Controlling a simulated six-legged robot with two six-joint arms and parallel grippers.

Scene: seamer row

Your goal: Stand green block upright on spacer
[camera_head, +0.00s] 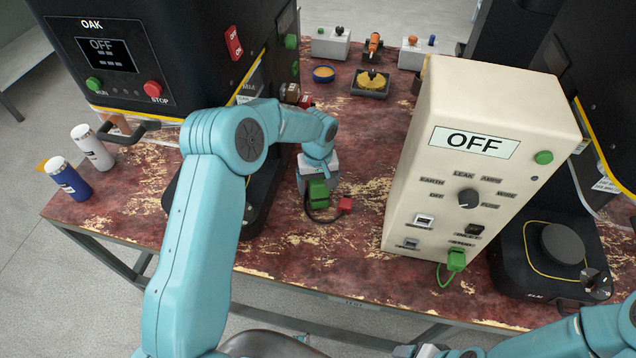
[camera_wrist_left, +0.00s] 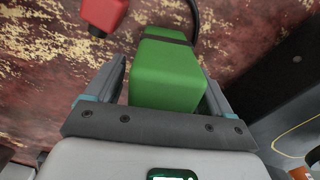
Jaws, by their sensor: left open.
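A green block (camera_head: 318,193) with a dark band is at the table's middle, joined by a black cord to a red block (camera_head: 345,204). My left gripper (camera_head: 316,178) is over the green block. In the left wrist view the green block (camera_wrist_left: 166,75) lies between the two open fingers, with a narrow gap at the right finger; contact at the left one is unclear. The red block (camera_wrist_left: 103,14) is at the top of that view. I cannot tell which thing is the spacer. My right arm shows at the lower right; grey parts at the bottom edge may be its gripper.
A cream tester (camera_head: 440,150) reading OFF stands right of the green block. A black OAK machine (camera_head: 120,60) stands at left, near white (camera_head: 92,148) and blue (camera_head: 68,180) cylinders. A tray (camera_head: 370,92) is at the back. The front table strip is mostly clear.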

